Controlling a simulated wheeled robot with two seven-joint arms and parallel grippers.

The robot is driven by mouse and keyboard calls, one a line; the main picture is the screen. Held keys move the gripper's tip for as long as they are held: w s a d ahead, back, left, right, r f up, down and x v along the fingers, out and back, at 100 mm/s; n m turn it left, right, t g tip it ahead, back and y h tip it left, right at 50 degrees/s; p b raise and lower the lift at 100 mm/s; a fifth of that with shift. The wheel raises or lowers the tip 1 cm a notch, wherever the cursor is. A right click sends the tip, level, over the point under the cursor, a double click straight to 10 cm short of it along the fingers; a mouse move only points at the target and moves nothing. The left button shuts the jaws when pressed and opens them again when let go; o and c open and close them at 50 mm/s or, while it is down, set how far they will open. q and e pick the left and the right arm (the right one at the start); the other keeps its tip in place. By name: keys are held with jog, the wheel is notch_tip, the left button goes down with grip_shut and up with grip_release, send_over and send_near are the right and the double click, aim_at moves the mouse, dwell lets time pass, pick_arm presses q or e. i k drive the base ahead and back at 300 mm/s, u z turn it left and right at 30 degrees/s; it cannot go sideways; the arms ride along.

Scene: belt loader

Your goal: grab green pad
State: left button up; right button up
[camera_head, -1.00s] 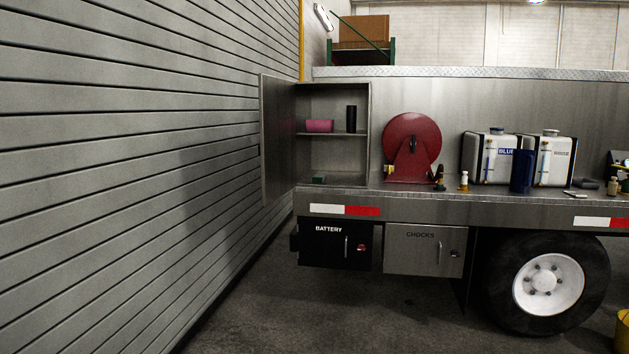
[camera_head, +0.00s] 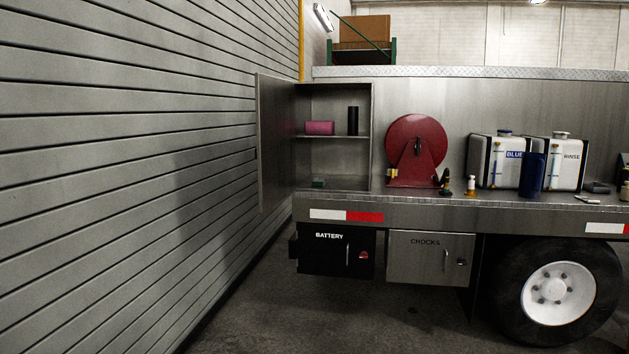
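A small green pad (camera_head: 319,183) lies on the floor of the open metal cabinet (camera_head: 335,160), at its lower left. The cabinet stands at the left end of the truck bed, with its door (camera_head: 277,145) swung open to the left. A pink box (camera_head: 320,128) and a black cylinder (camera_head: 353,120) stand on the shelf above the pad. Neither of my grippers shows in the head view.
A red hose reel (camera_head: 416,140) stands right of the cabinet, with small bottles beside it. White tanks (camera_head: 497,165) and a dark blue container (camera_head: 532,175) stand farther right. A slatted wall (camera_head: 120,170) runs along the left. Floor (camera_head: 350,315) before the truck is clear.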

aim_at(317, 182)
jog(key=u, duration=0.3)
jog(key=i, duration=2.55)
jog(key=u, duration=0.25)
